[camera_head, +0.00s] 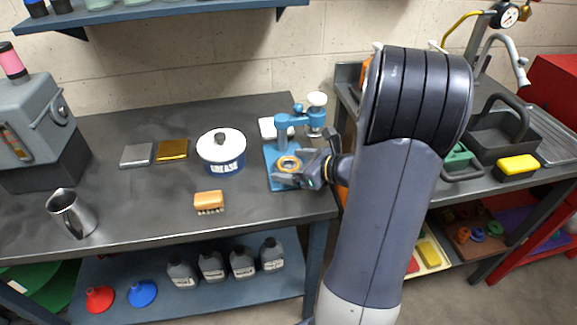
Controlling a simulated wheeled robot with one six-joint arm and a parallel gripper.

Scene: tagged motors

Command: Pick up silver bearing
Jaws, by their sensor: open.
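My gripper (294,170) is open and sits low over the blue base plate of a small press (281,151) on the dark bench, reaching in from the right. A ring-shaped part (289,162) with an orange-gold band and a greyish middle lies on that plate, right at the fingers. I cannot tell whether the fingers touch it or are around it. I see no plainly silver bearing; the ring may be it, and the gripper hides part of the plate.
A white-and-blue grease pot (221,151), a wooden brush (209,202), a grey block (137,155), a gold block (173,150) and a metal jug (71,212) stand left of the press. The press column (283,131) rises behind my gripper.

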